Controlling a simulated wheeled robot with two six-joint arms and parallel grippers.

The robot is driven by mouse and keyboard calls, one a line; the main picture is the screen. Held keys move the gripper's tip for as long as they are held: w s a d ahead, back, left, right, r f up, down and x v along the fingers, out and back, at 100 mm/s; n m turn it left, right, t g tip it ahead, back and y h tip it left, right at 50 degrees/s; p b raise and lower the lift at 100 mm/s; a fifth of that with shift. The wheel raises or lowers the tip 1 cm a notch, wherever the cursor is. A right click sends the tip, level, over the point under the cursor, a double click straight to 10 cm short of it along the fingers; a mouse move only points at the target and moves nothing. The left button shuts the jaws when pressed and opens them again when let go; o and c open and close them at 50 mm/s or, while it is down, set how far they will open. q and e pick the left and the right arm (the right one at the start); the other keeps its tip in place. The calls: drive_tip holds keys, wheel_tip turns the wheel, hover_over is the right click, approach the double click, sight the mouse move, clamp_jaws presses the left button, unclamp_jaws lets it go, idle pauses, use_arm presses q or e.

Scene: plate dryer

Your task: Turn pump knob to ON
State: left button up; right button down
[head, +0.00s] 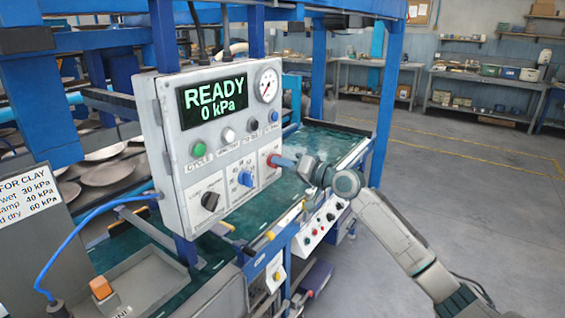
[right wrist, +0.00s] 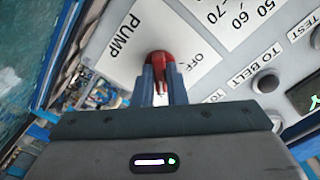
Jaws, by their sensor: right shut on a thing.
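The red pump knob (right wrist: 160,60) sits on the panel of the grey control box (head: 172,215), beside the PUMP and OFF lettering in the right wrist view. In the head view the knob (head: 272,160) shows at the box's lower right, partly hidden by my gripper. My right gripper (right wrist: 161,75) is shut on the knob, with one finger on each side of it. In the head view my right gripper (head: 283,163) reaches in from the right. The knob's exact pointing direction and an ON mark cannot be made out. My left gripper is not in view.
The display (head: 213,101) reads READY, 0 kPa. A pressure gauge (head: 267,86), a green button (head: 198,149), a black knob (head: 210,201) and a blue knob (head: 245,178) share the panel. A blue frame post (head: 388,105) stands behind my right arm. Open floor lies at the right.

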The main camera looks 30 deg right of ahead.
idle(0.3)
drive_tip(key=c, duration=1.5)
unclamp_jaws()
drive_tip(key=shift+o, duration=0.2)
drive_tip(key=p+v, duration=0.2)
drive_tip(key=v, duration=0.8)
drive_tip(key=shift+s+d, duration=0.15)
drive_tip(key=shift+s, duration=0.2)
